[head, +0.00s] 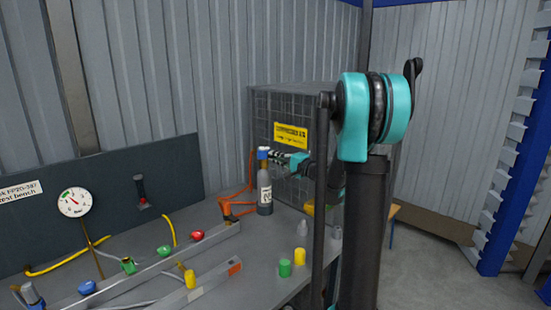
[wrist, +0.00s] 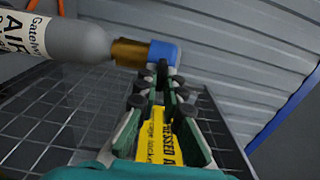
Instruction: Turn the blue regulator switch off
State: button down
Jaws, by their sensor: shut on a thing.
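The blue regulator switch (head: 263,150) sits on top of a small grey gas bottle (head: 265,193) that stands upright on the bench. In the wrist view the blue switch (wrist: 164,52) joins a brass neck (wrist: 129,52) on the bottle (wrist: 75,42). My gripper (head: 273,155) reaches in from the right at the height of the switch. In the wrist view its fingertips (wrist: 163,70) are at the lower edge of the switch and shut on it. The fingers hide part of the switch, and its setting cannot be read.
A wire cage (head: 260,105) with a yellow sign (head: 291,135) stands close behind the bottle. A gauge (head: 74,202), coloured knobs and rails occupy the bench's left and front. Green (head: 285,267) and yellow cylinders stand in front.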

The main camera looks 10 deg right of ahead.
dwell(0.3)
jog(key=c, duration=1.6)
grip_release()
jog(key=shift+c, duration=0.2)
jog(key=v, duration=1.2)
